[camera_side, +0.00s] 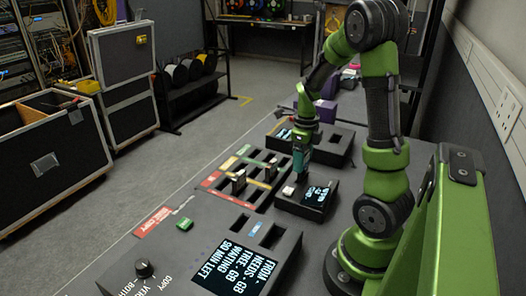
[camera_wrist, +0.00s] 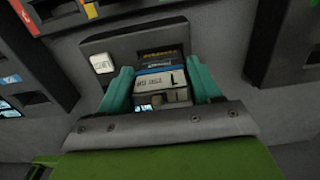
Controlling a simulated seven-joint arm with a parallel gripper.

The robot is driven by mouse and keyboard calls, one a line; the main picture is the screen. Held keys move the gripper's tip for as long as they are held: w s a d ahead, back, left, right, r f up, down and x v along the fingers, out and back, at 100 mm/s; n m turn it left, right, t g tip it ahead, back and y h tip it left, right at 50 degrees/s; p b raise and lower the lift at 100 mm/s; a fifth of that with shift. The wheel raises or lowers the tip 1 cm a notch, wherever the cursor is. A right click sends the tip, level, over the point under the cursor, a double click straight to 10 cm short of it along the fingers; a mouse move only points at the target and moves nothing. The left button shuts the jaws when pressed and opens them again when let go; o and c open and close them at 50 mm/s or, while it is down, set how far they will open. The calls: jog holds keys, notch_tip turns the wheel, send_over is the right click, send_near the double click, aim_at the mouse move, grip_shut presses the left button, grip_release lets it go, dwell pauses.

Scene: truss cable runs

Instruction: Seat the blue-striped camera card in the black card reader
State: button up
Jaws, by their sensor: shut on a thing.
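The blue-striped camera card (camera_wrist: 160,82) shows in the wrist view, with a pale label and a blue band, between the two teal fingers. My gripper (camera_wrist: 161,88) is shut on it. The black card reader (camera_wrist: 98,46) lies right behind and under the card; its slot is hidden by the card and fingers. In the side view my gripper (camera_side: 301,163) points down at the back left part of the card reader (camera_side: 290,207), near its white button (camera_side: 288,190) and lit screen (camera_side: 317,196). The card is not distinguishable there. I cannot tell how deep it sits.
A card rack (camera_side: 240,180) with red, yellow and green strips and several cards stands left of the reader. A copier (camera_side: 226,262) with a screen is in front. A black slotted box (camera_side: 335,147) stands behind.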

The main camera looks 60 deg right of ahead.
jog(key=shift+f, duration=1.5)
dwell(1.7)
jog(key=o, duration=1.3)
jog(key=shift+r, duration=0.1)
jog(key=shift+r, duration=3.65)
